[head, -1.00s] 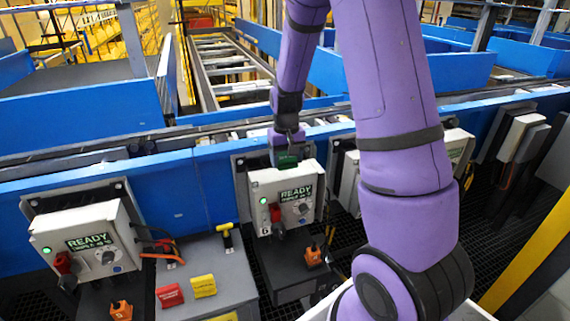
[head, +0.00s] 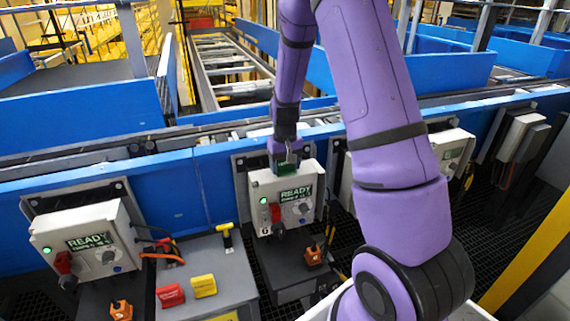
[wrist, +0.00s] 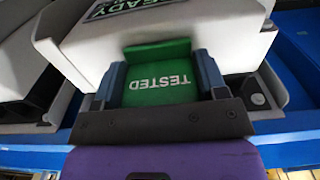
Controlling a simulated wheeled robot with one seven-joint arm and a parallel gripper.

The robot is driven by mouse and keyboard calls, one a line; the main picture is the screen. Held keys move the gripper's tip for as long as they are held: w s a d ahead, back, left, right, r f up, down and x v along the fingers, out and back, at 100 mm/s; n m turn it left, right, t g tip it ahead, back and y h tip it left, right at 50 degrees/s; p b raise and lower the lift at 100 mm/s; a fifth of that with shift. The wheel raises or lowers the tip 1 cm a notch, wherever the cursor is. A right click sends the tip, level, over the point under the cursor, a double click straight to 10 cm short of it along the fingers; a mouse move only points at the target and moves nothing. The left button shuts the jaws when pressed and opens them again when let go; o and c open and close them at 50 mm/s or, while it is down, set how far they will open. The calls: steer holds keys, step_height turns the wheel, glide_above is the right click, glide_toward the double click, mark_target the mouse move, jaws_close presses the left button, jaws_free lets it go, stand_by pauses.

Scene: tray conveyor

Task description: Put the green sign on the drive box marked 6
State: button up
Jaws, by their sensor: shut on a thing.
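The green sign (wrist: 162,86), lettered TESTED, is between the two fingers of my gripper (wrist: 160,84) in the wrist view, its letters upside down there. My gripper (head: 286,158) is shut on it. In the head view the green sign (head: 289,168) shows just under the fingers, at the top edge of the drive box marked 6 (head: 262,190). This pale box also shows behind the sign in the wrist view (wrist: 222,22). I cannot tell whether the sign touches the box's top.
Another pale drive box (head: 80,225) with a READY display stands at the left. A grey stand with red (head: 170,295) and yellow (head: 204,286) signs is between the boxes. More boxes are at the right. The blue conveyor side (head: 180,185) runs behind.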

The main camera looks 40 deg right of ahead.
steer(key=o, duration=1)
step_height(320, 180, up, 11)
steer(key=shift+r, duration=0.2)
steer(key=shift+a+r, duration=0.1)
steer(key=shift+r, duration=0.5)
steer(key=s+a+r+n+t, duration=0.1)
steer(key=s+a+r+t, duration=0.1)
steer(key=s+a+r, duration=0.5)
steer(key=s+a+r+n+t, duration=0.15)
steer(key=s+a+r, duration=0.25)
steer(key=s+r, duration=0.6)
steer(key=shift+n+t, duration=0.35)
steer(key=shift+t, duration=0.5)
steer(key=s, duration=0.3)
steer(key=s+a, duration=0.1)
steer(key=s, duration=0.3)
steer(key=s+a, duration=0.1)
steer(key=s, duration=0.2)
steer(key=shift+s+a, duration=0.2)
steer(key=shift+a, duration=0.05)
